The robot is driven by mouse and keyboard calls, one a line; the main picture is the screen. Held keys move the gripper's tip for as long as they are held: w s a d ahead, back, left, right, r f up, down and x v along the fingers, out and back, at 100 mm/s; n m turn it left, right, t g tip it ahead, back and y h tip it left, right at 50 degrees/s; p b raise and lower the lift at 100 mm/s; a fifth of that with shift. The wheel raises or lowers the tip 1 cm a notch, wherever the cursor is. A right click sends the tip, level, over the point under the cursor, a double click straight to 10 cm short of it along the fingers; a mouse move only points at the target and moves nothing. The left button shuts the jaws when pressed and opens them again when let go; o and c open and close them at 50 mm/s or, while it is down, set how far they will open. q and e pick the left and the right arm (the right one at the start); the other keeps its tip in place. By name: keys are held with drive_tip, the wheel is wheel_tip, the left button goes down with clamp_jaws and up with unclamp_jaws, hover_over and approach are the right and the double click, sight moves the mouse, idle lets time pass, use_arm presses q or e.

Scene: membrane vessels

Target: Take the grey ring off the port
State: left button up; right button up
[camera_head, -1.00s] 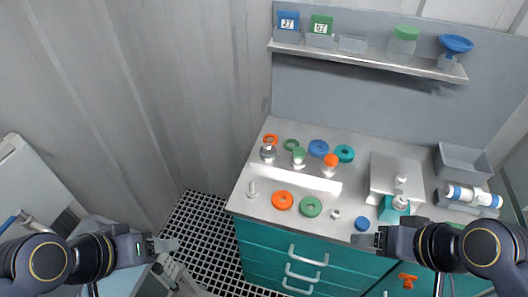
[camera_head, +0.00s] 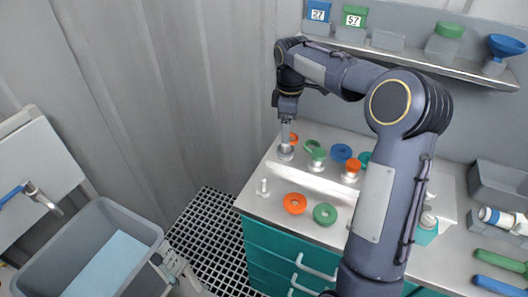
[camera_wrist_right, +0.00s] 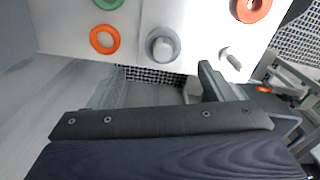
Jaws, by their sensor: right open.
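The grey ring (camera_wrist_right: 162,46) sits around a pale rounded port in the right wrist view. In the head view the same port with its grey ring (camera_head: 285,153) stands at the left end of the white raised block (camera_head: 318,180). My right gripper (camera_head: 287,128) points down just above this port and partly covers it. In the right wrist view my right gripper (camera_wrist_right: 160,86) is open, with nothing between its fingers, and the ring lies beyond the fingertips.
Green (camera_head: 314,147), blue (camera_head: 341,153) and orange (camera_head: 293,139) rings lie behind the block. An orange ring (camera_head: 294,203) and a green ring (camera_head: 325,215) lie in front, near a small metal post (camera_head: 263,188). My right arm hides much of the bench's right side.

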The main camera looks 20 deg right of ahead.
sight(291, 153)
drive_tip(key=f, duration=0.7)
drive_tip(key=shift+s+d+f, duration=0.1)
drive_tip(key=shift+s+f, duration=0.25)
drive_tip(key=c, duration=1)
